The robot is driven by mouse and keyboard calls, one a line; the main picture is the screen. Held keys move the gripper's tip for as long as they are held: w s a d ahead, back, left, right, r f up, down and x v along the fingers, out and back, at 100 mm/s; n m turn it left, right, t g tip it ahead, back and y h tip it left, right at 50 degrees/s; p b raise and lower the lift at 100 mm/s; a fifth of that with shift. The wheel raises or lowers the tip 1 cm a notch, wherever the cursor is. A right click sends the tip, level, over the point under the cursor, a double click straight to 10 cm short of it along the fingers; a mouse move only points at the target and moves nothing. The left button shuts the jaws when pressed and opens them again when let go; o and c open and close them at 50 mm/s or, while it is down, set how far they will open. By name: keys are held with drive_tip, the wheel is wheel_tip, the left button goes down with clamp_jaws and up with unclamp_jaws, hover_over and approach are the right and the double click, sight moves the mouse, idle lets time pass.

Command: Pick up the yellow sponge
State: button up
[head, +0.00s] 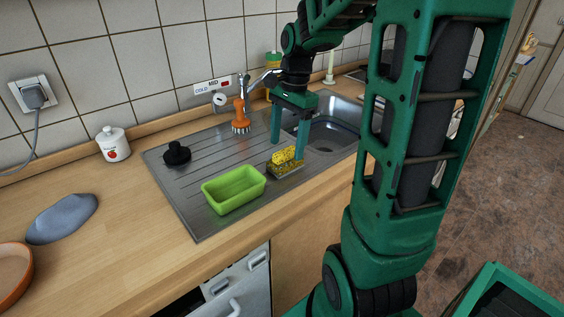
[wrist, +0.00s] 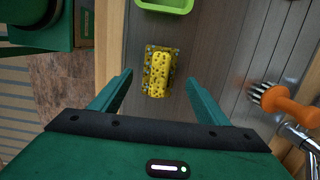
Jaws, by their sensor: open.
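The yellow sponge (head: 284,157) lies on top of a dark, yellow-speckled block (head: 285,170) on the metal drainboard, beside the sink basin. In the wrist view the sponge (wrist: 160,72) shows dark spots and lies in line with the gap between my fingers, beyond their tips. My gripper (head: 288,150) points down over the drainboard, close to the sponge. In the wrist view my gripper (wrist: 158,82) has its two green fingers wide apart with nothing between them. In the head view one finger partly overlaps the sponge, so the exact height above it is hard to tell.
A green tub (head: 234,190) stands just left of the sponge. An orange brush (head: 240,117) stands behind it, near the faucet. A black stopper (head: 176,153) lies on the drainboard. The sink basin (head: 325,133) is to the right. The counter (head: 120,220) has free room.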

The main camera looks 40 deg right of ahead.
sight(285, 150)
drive_tip(key=shift+a+f, duration=0.2)
drive_tip(key=shift+f, duration=0.95)
drive_tip(key=shift+a+f, duration=0.15)
drive_tip(key=shift+f, duration=1)
drive_tip(key=c, duration=1.1)
drive_tip(key=shift+c, duration=0.4)
drive_tip(key=shift+r, duration=0.15)
wheel_tip(285, 150, up, 4)
drive_tip(key=shift+a+r, duration=0.15)
drive_tip(key=shift+r, duration=0.05)
drive_tip(key=s+a+r, duration=0.4)
drive_tip(key=a+r, duration=0.2)
drive_tip(key=a, duration=0.4)
drive_tip(key=shift+s+a+r, duration=0.2)
drive_tip(key=shift+a, duration=0.05)
